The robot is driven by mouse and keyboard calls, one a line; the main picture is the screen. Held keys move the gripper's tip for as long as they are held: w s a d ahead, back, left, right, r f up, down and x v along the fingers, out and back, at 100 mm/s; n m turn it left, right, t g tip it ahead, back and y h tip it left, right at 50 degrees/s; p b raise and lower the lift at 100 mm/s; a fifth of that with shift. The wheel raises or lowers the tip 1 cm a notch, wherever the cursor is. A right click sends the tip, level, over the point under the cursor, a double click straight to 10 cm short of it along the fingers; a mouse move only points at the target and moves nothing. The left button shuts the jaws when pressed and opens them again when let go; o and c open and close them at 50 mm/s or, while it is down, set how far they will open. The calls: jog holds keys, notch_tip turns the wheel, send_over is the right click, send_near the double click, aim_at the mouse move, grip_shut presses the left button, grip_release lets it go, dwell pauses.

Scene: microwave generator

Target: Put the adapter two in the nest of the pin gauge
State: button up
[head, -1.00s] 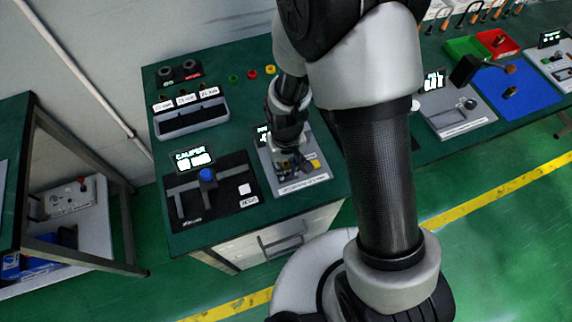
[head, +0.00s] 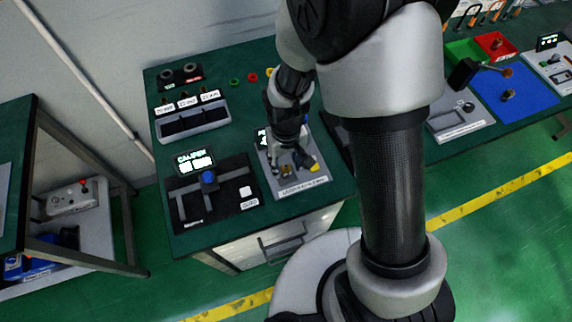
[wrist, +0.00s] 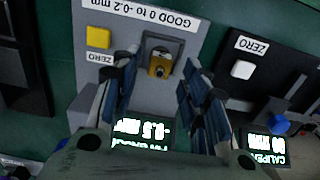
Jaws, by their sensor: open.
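The pin gauge (wrist: 205,18) is a grey plate with a yellow ZERO button and a lit display; in the head view it (head: 316,183) stands right of the caliper station. A small brass piece (wrist: 160,66), which looks like an adapter, sits in the nest (wrist: 176,45) of the gauge. In the head view it shows as a small brass spot (head: 286,171). I cannot read a number on it. My gripper (wrist: 162,57) is open, with one finger on each side of the brass piece and gaps to both. In the head view my gripper (head: 291,162) hangs over the gauge.
The caliper station (head: 235,207) with a blue knob stands left of the gauge. A grey slotted holder (head: 192,123) and coloured rings are behind. On the right, a blue mat (head: 530,92) carries another brass piece (head: 507,96), near red and green trays.

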notch_tip(320, 180, up, 8)
jog(key=p, duration=0.2)
notch_tip(320, 180, up, 8)
jog(key=t, duration=0.1)
send_over(286, 166)
jog(key=d, duration=0.3)
jog(key=s+d+r+m+t, duration=0.1)
jog(key=s+d+r, duration=0.3)
jog(key=s+r, duration=0.3)
jog(key=s+d+r+m+t, duration=0.2)
jog(key=s+d+r, duration=0.2)
jog(key=s+r, duration=0.2)
jog(key=shift+s+r+t, duration=0.3)
jog(key=shift+s+r, duration=0.05)
jog(key=shift+r, duration=0.25)
